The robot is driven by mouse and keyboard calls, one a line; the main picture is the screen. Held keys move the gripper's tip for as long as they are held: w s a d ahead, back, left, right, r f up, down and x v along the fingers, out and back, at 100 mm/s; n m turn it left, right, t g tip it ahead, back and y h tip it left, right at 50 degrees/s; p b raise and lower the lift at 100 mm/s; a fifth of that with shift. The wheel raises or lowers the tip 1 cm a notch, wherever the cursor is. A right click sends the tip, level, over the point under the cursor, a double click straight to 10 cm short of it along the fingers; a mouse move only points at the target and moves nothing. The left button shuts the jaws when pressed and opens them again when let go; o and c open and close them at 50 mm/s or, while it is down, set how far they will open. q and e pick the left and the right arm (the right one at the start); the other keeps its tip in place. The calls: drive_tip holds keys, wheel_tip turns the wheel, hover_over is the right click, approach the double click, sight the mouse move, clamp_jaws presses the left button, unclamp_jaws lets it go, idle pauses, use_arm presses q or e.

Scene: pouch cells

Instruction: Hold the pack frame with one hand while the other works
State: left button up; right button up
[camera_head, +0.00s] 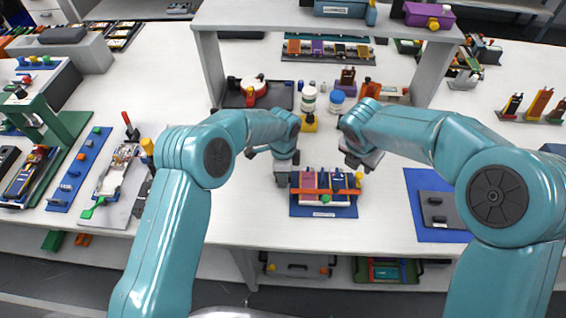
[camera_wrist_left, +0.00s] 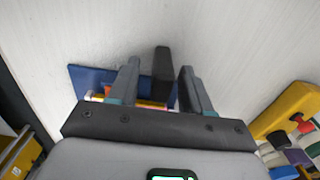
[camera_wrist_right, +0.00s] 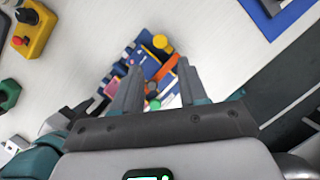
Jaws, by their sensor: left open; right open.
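The pack frame (camera_head: 325,199) sits on the near middle of the table, a blue base with pink and blue cells under an orange bar. A yellow knob (camera_wrist_right: 161,42) is at one end. My left gripper (camera_head: 287,172) is at the frame's left end, fingers apart. In the left wrist view a black upright block (camera_wrist_left: 162,77) shows between the fingers; I cannot tell whether they touch it. The frame's blue base (camera_wrist_left: 88,78) is partly hidden behind them. My right gripper (camera_head: 361,157) is open and empty above the frame's right rear; the frame shows beyond its fingers (camera_wrist_right: 159,66).
A grey shelf (camera_head: 325,16) spans the back. Under it are a red tool (camera_head: 253,91), white bottles (camera_head: 309,98) and a yellow block with a button (camera_head: 309,123). A blue mat with a grey plate (camera_head: 438,209) lies right. A tray with a long device (camera_head: 120,180) lies left.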

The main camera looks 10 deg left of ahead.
use_arm(q)
drive_tip(key=shift+f, duration=0.45)
drive_tip(key=shift+c, duration=0.7)
clamp_jaws()
